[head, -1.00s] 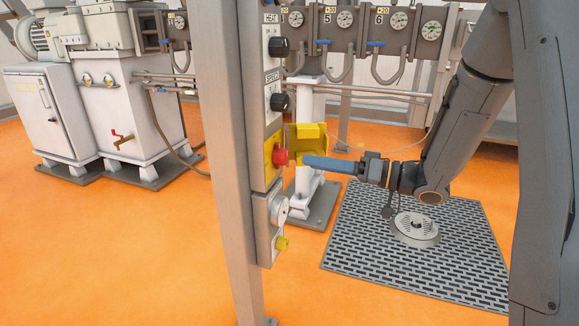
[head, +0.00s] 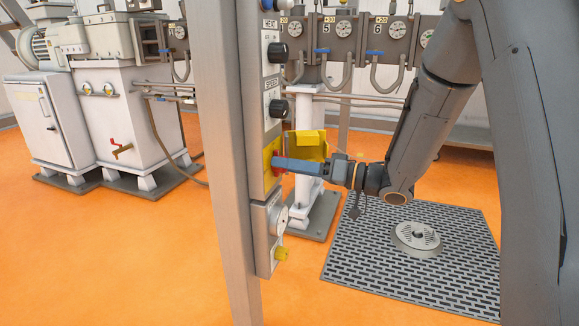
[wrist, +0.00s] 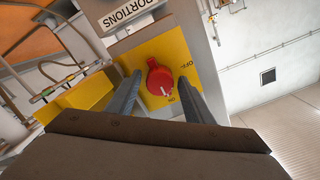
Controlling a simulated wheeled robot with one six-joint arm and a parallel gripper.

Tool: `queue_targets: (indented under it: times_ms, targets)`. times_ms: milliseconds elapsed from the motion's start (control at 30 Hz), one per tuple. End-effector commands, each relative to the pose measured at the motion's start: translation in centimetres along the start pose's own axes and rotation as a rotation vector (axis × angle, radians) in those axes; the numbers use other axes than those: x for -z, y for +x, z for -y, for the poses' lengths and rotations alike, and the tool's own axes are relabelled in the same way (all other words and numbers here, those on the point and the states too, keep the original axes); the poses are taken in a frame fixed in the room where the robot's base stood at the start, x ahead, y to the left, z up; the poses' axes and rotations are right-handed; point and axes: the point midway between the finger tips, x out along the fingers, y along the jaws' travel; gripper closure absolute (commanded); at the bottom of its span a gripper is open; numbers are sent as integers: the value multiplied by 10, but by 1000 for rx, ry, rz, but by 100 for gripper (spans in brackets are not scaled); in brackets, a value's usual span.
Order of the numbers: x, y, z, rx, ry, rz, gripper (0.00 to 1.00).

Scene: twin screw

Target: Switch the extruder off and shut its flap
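The red rotary switch (wrist: 158,78) sits on a yellow plate (wrist: 133,60) in the wrist view. Its white mark points to the ON label; the OFF label is to the right. My gripper (wrist: 159,82) is open, with one finger on each side of the switch; I cannot tell whether they touch it. In the head view my gripper (head: 278,163) is at the switch, which the fingers mostly hide. The yellow flap (head: 311,144) stands open, swung out to the right of the plate, above my fingers. It also shows at the left in the wrist view (wrist: 88,93).
The switch is on a narrow panel on a grey post (head: 229,180). Black HEAT and SPEED knobs (head: 277,80) are above it. Gauges and hoses stand behind.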

Motion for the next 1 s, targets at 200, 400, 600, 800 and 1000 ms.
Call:
queue_targets:
  times_ms: [200,400,600,800,1000]
  targets:
    - [0,0,0,0,0,0,90]
    - [0,0,0,0,-10,0,90]
    - [0,0,1,0,-76,0,90]
    - [1,0,1,0,-216,1,90]
    - [1,0,1,-1,-401,1,90]
